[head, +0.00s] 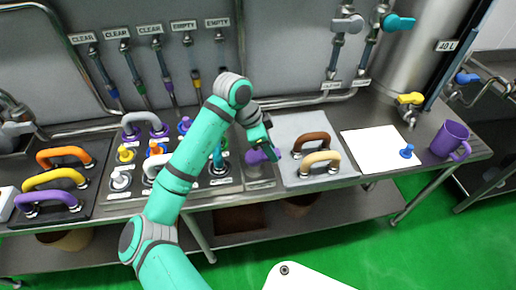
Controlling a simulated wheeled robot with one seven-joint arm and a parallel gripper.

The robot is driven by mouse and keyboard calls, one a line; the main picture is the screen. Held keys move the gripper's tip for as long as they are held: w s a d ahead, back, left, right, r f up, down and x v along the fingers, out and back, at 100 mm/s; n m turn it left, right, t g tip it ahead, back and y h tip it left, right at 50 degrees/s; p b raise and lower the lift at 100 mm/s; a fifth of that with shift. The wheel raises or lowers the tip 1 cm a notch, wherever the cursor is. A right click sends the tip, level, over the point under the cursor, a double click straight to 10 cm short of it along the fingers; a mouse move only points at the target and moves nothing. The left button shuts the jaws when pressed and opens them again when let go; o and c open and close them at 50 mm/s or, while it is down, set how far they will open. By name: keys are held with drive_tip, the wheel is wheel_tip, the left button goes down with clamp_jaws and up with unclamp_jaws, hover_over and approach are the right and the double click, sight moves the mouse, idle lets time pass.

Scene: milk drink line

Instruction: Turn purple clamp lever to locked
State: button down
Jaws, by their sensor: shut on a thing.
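The purple clamp lever (254,157) is at the metal counter, between the panel of small knobs and the grey board. My gripper (268,150) comes down over it from above and is shut on it. The jaws and wrist hide part of the lever, so its exact angle and any lock mark cannot be made out.
A grey board (288,128) with a brown handle (311,141) and a beige handle (320,160) lies just right. Several knobs and handles stand close on the left. A white sheet (375,148), a blue knob (407,151) and a purple mug (451,140) are farther right.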

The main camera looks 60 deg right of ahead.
sight(256, 154)
idle(0.5)
drive_tip(key=c, duration=1.3)
unclamp_jaws()
drive_tip(key=shift+c, duration=0.2)
drive_tip(key=v, duration=1.1)
drive_tip(key=shift+w+f, duration=0.1)
